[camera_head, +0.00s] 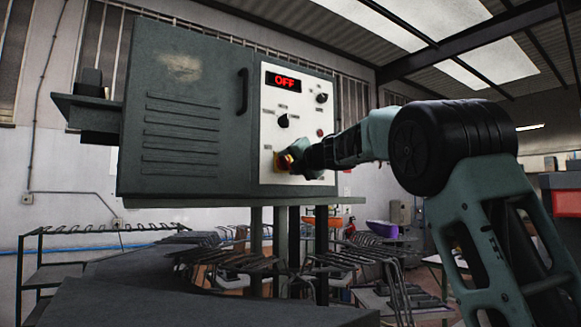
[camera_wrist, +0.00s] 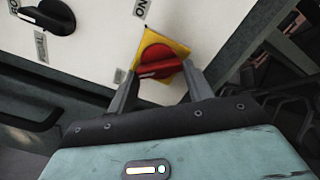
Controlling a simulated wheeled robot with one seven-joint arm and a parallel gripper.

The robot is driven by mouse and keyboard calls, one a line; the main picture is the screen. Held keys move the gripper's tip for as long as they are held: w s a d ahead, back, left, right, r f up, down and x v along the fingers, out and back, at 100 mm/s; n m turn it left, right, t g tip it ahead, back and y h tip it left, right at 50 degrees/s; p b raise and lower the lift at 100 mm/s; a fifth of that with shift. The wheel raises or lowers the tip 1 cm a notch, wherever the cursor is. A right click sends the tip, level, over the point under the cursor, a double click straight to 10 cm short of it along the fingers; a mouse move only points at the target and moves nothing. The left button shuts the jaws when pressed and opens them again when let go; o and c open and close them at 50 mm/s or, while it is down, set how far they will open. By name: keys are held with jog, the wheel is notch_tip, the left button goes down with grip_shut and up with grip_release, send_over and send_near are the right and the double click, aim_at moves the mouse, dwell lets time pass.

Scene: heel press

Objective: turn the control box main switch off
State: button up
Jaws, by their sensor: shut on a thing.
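The control box (camera_head: 185,110) is a dark grey cabinet with a white control panel (camera_head: 300,100). A red display (camera_head: 284,82) on it reads OFF. The main switch (camera_head: 281,162) is a red knob on a yellow plate, low on the panel. In the wrist view the knob (camera_wrist: 158,62) lies between the fingers of my gripper (camera_wrist: 160,76), which is shut on it. A white mark shows on the knob's lower left part. An ON label (camera_wrist: 140,8) is above the plate, and a small unreadable label (camera_wrist: 119,76) is beside the left finger.
A black selector knob (camera_wrist: 48,17) is left of the switch in the wrist view. Two more black knobs (camera_head: 283,121) (camera_head: 322,98) and a red button (camera_head: 320,132) sit higher on the panel. Metal racks (camera_head: 270,262) stand below the box.

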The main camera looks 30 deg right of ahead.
jog(key=shift+f+n, duration=0.15)
jog(key=shift+n, duration=0.45)
jog(key=o, duration=1)
jog(key=shift+s+b, duration=0.15)
jog(key=shift+b, duration=0.15)
jog(key=s+b, duration=0.1)
jog(key=s, duration=0.4)
jog(key=s+b, duration=0.1)
jog(key=s, duration=0.5)
jog(key=s+b, duration=0.2)
jog(key=s, duration=0.4)
jog(key=shift+s+d, duration=0.1)
jog(key=shift+d, duration=0.2)
